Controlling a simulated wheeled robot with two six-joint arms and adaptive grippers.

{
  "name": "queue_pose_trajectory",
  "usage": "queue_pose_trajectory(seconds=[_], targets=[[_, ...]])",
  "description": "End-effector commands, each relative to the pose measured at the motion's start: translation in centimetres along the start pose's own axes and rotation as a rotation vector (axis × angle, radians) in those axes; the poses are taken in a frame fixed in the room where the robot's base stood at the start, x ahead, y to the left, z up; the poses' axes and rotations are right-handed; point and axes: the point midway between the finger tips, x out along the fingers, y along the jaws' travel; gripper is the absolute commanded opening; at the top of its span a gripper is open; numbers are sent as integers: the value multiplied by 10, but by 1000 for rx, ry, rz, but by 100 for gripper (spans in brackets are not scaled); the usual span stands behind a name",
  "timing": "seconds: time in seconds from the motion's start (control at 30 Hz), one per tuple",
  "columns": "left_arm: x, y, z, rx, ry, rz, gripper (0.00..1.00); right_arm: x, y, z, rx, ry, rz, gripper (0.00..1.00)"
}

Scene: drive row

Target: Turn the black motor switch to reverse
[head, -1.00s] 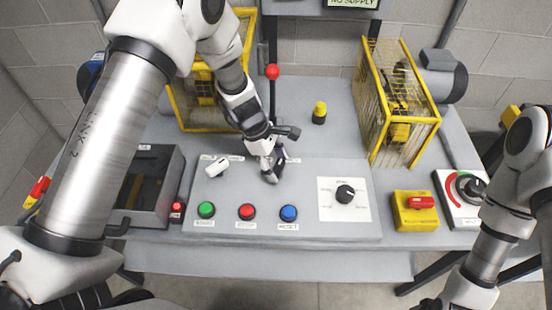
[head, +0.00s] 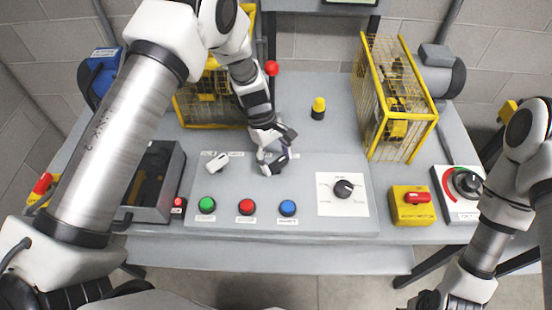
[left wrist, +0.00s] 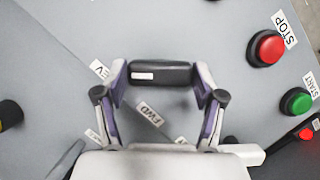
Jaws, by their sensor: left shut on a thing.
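The black motor switch (head: 277,165) is on the sloped grey panel, above the blue button. My left gripper (head: 268,160) is down at it. In the left wrist view, the fingers (left wrist: 161,85) are shut on the two ends of the black switch handle (left wrist: 165,73). The handle's white mark is at its left end, towards the REV label (left wrist: 99,68). The FWD label (left wrist: 150,113) lies below the handle there. My right gripper (head: 438,300) is at the bottom edge of the head view, partly cut off, its fingers unclear.
A white-handled switch (head: 217,162) is left of the black one. Green (head: 207,204), red (head: 246,206) and blue (head: 288,207) buttons line the panel front. A black dial (head: 344,188) is to the right. Yellow cages (head: 405,100) stand behind. A red lever knob (head: 271,68) rises behind my gripper.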

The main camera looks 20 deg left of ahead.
Motion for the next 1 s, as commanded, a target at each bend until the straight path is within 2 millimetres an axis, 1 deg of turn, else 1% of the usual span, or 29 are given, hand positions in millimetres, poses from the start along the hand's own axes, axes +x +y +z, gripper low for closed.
queue_pose_trajectory(seconds=[0.23,0.27,0.3,0.33,0.63,0.73,0.77,0.87,1.0], targets=[[2,-2,0,2,-2,-5,34,0,0,0,0,0,0,40],[2,-2,0,2,-2,-5,76,0,0,0,0,0,0,40],[2,-2,0,2,-2,-5,90,0,0,0,0,0,0,40],[2,-2,0,2,-2,-5,94,0,0,0,0,0,0,40],[0,0,0,1,0,-1,94,0,0,0,0,0,0,40],[-5,0,0,1,0,0,94,0,0,0,0,0,0,40],[-9,0,0,1,0,0,94,0,0,0,0,0,0,40],[-28,1,0,1,1,3,94,0,0,0,0,0,0,40],[-65,1,0,1,1,3,94,0,0,0,0,0,0,40]])
